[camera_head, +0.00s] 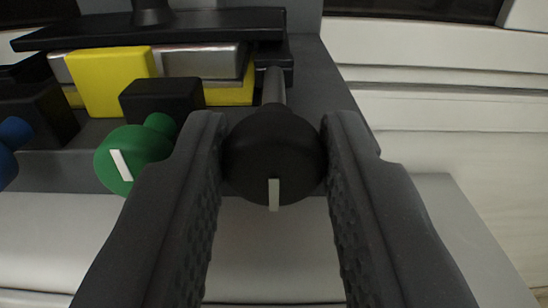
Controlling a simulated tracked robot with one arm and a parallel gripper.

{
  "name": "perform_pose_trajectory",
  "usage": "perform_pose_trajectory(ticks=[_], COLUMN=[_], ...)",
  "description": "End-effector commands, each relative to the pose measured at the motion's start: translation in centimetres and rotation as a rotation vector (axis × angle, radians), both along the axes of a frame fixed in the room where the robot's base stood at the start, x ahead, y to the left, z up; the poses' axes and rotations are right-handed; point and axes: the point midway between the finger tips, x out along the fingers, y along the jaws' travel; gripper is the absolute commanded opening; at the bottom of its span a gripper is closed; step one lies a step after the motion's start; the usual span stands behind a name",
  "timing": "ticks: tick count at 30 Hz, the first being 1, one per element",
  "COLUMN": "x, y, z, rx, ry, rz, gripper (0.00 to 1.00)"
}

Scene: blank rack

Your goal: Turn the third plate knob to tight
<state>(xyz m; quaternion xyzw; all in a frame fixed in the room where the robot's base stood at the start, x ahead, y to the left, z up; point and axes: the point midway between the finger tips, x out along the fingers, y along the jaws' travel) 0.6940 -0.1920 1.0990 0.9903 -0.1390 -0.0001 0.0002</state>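A round black knob (270,155) sits at the front of the rack on a grey shaft, right of centre. Its white marker points straight down in the picture. My gripper (272,125) has one finger on each side of this knob. The knob fills the gap, and both fingers appear to touch it. A green knob (135,155) is to the left, its white marker slightly tilted. A blue knob (12,145) is cut off at the far left edge. No label shows which knob is the third.
Behind the knobs are a yellow block (108,82), a silver bar (203,62) and a black plate (160,28) across the top. A black block (160,98) stands just behind the green knob. Pale panels (440,110) lie to the right, clear of objects.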

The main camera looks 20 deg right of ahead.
Motion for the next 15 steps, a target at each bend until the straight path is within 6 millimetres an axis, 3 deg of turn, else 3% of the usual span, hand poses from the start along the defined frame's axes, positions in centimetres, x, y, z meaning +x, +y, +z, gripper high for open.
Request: perform_pose_trajectory(ticks=[15], x=[-0.01], y=[-0.03], z=[-0.01], rx=[-0.106], ry=[0.03], rz=[-0.001], gripper=[0.04])
